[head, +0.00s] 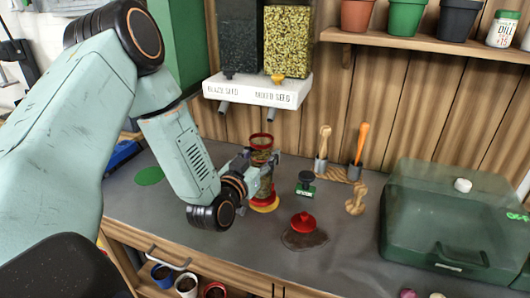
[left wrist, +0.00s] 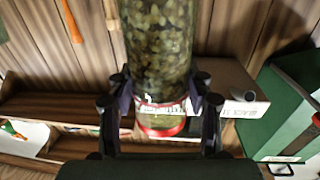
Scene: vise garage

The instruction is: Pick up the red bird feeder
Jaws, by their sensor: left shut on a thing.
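The red bird feeder (head: 266,186) is a clear tube of seeds with a red rim at the top and a red base. It stands upright over the grey workbench, at a yellow disc (head: 266,207); I cannot tell whether it touches. My left gripper (head: 262,165) is shut around its tube from the left. In the left wrist view the seed-filled feeder (left wrist: 160,45) runs between the two dark fingers (left wrist: 160,100), with a red ring beyond them. My right gripper is in neither view.
A white shelf (head: 258,90) with two seed dispensers overhangs behind the feeder. A green clear-lidded box (head: 450,225) stands far right.

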